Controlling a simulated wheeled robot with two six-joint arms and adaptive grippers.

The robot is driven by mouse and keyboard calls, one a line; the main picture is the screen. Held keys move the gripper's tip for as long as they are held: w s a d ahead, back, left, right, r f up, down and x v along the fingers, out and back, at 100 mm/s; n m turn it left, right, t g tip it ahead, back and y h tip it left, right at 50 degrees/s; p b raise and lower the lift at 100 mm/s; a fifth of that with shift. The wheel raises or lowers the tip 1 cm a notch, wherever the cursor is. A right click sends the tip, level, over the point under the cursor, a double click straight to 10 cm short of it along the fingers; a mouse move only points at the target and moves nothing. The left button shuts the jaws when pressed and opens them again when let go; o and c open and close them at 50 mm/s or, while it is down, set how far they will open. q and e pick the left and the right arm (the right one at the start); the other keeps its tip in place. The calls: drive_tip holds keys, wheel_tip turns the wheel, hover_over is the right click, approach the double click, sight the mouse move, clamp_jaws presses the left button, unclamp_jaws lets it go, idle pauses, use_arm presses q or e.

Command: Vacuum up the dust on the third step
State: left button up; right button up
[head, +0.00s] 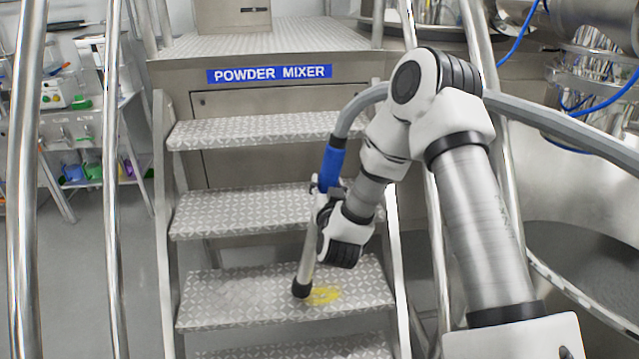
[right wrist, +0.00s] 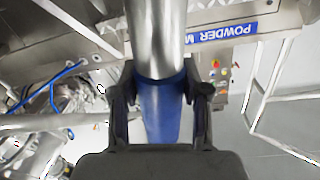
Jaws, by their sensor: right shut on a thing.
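The vacuum wand has a blue handle (head: 332,168), a metal tube (head: 308,252) and a dark nozzle (head: 300,289). Yellow dust (head: 323,295) lies on the third visible step from the top (head: 205,315). The nozzle is at the dust's left edge, at or just above the tread; contact is unclear. A faint pale patch (head: 238,292) shows left of the nozzle. My left gripper is not in view.
Two higher steps (head: 235,133) (head: 225,222) rise to a platform with a blue POWDER MIXER sign (head: 269,74). Metal handrails stand on both sides (head: 112,200) (head: 500,130). The grey hose (head: 560,120) runs behind my right arm to the right edge. A steel vessel (head: 590,250) stands right.

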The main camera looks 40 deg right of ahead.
drive_tip(key=s+d+p, duration=0.4)
drive_tip(key=d+p, duration=0.2)
drive_tip(key=d, duration=0.1)
drive_tip(key=shift+s+r+p, duration=0.15)
drive_tip(key=shift+s+p, duration=0.2)
drive_tip(key=shift+s, duration=0.05)
drive_tip(key=shift+d, duration=0.2)
idle(0.4)
wheel_tip(320, 180, up, 8)
drive_tip(key=p, duration=0.8)
drive_tip(key=shift+d+f, duration=0.15)
drive_tip(key=shift+f, duration=0.05)
drive_tip(key=shift+d, duration=0.1)
